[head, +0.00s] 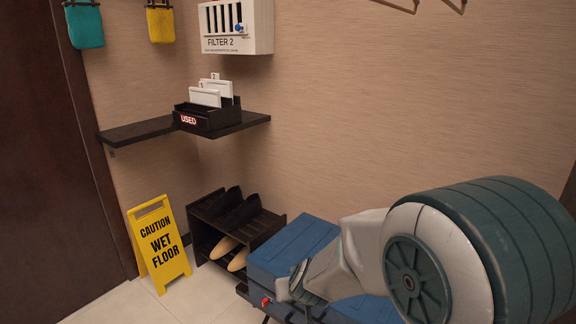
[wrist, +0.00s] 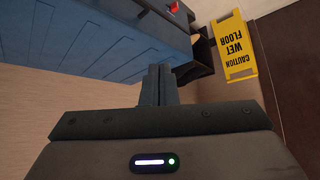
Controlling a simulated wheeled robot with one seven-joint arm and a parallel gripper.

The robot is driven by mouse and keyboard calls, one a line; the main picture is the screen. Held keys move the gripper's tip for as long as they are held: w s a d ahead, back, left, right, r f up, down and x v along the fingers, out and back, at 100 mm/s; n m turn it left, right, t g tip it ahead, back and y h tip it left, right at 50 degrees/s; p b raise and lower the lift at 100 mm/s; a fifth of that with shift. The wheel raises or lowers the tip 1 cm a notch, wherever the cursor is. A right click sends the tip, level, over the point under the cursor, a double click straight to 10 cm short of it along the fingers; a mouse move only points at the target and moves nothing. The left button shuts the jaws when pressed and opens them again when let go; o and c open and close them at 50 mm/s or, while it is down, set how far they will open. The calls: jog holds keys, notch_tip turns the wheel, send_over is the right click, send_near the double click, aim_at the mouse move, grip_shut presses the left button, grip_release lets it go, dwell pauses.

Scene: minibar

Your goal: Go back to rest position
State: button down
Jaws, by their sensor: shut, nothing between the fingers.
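My gripper (wrist: 158,70) shows in the wrist view with its two dark fingers together and nothing between them. The blue case (wrist: 95,45) fills the upper left of that view, close to the fingers; I cannot tell whether they touch it. In the head view my arm reaches in from the right, in front of the blue case (head: 292,248), and covers part of it. My fingers cannot be made out in the head view.
A yellow wet floor sign (head: 160,243) stands by the dark door (head: 40,150). A shoe rack (head: 208,237) is beside the case. Above are a corner shelf (head: 140,131) with a black "USED" box (head: 222,117) and a wall-mounted filter box (head: 262,28). Some floor shows in front.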

jog(key=s+d+r+m+g+h+p, duration=0.1)
jog(key=s+d+r+p, duration=0.4)
jog(key=s+r, duration=0.5)
jog(key=s+d+r+m+g+p, duration=0.1)
jog(key=s+d+r+g+p, duration=0.3)
jog(key=s+d+r+p, duration=0.2)
jog(key=s+d+r, duration=0.2)
jog(key=s+r, duration=0.2)
jog(key=r, duration=0.1)
jog(key=shift+s+m+h, duration=0.3)
jog(key=shift+s+h, duration=0.05)
jog(key=shift+h, duration=0.05)
jog(key=shift+r, duration=0.1)
